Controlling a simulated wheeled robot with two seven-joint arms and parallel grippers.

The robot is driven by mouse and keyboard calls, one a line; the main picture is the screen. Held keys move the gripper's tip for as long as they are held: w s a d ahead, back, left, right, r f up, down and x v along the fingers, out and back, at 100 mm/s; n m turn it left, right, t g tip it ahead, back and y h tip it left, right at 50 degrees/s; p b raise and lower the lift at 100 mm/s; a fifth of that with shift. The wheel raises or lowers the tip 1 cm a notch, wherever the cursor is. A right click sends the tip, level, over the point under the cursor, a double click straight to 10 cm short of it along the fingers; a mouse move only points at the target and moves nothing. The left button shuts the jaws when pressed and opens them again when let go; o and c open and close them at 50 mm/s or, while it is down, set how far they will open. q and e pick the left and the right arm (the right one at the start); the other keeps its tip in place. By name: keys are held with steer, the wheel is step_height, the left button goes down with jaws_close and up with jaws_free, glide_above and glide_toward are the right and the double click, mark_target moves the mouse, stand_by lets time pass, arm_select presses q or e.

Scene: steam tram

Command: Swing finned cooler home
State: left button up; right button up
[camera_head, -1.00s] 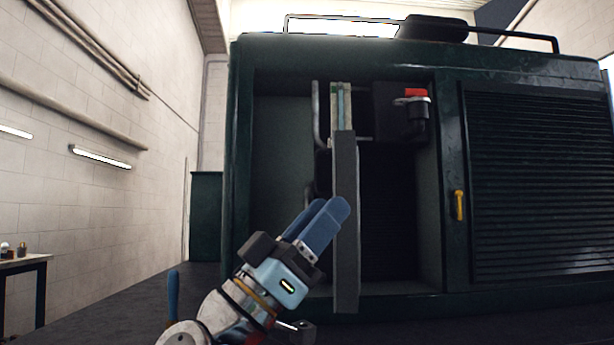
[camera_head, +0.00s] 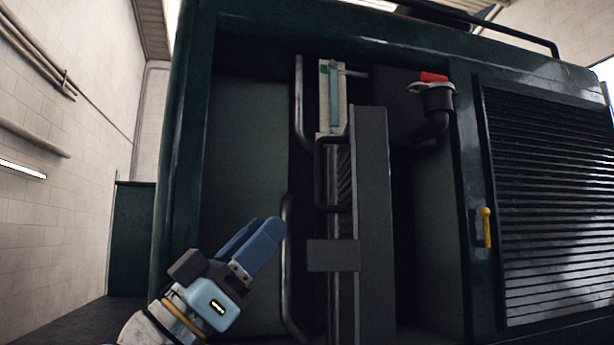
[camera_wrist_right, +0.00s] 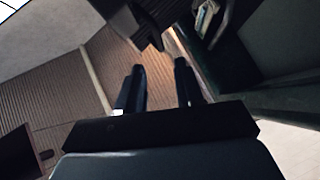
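The finned cooler (camera_head: 372,215) stands swung out, nearly edge-on, in the open bay of the dark green tram body in the head view. Its grey side plate faces me, and a strip of dark fins shows just left of it. A black bar handle (camera_head: 318,178) and a small grey plate (camera_head: 333,255) show at its left side.
A curved dark pipe (camera_head: 292,270) stands between my right gripper and the cooler in the picture. A red-capped filler neck (camera_head: 437,98) is at the bay's upper right. A louvred panel (camera_head: 560,200) with a yellow handle (camera_head: 486,227) lies right of the bay.

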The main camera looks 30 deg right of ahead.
mark_target(315, 178)
steer(key=p+x, duration=0.3)
steer(key=x, duration=0.9)
steer(key=shift+s+d+r+p, duration=0.1)
steer(key=shift+d+r+p, duration=0.15)
steer(key=shift+r+p, duration=0.1)
jaws_close()
